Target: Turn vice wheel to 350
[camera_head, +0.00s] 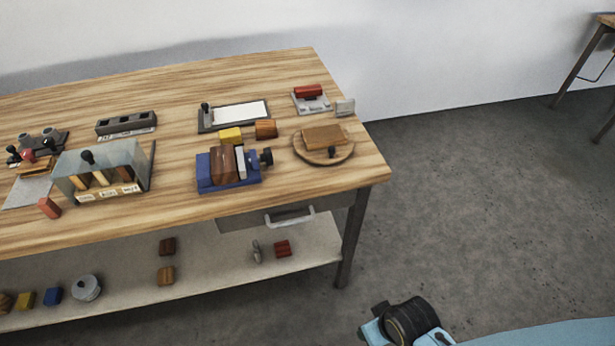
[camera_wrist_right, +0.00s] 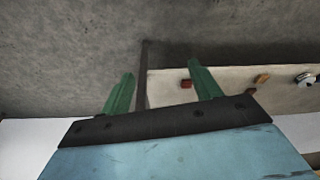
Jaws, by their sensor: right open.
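A blue vice (camera_head: 203,186) stands on the wooden table, holding a brown block (camera_head: 223,164) beside a pale jaw plate. Its dark wheel (camera_head: 266,156) is on the vice's right side, near the round board. Any marking on the wheel is too small to read. My right gripper (camera_wrist_right: 163,85) shows in the right wrist view with its two green fingers spread apart and nothing between them. It is away from the vice, with floor and the lower shelf behind it. My left gripper is not in view.
The wooden table (camera_head: 350,180) has a drawer with a handle (camera_head: 290,217) below the vice. A round board (camera_head: 338,157) with a wooden block is right of the wheel. A yellow block (camera_head: 231,135) sits behind the vice. A clear-fronted box (camera_head: 75,173) stands left. Floor at right is open.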

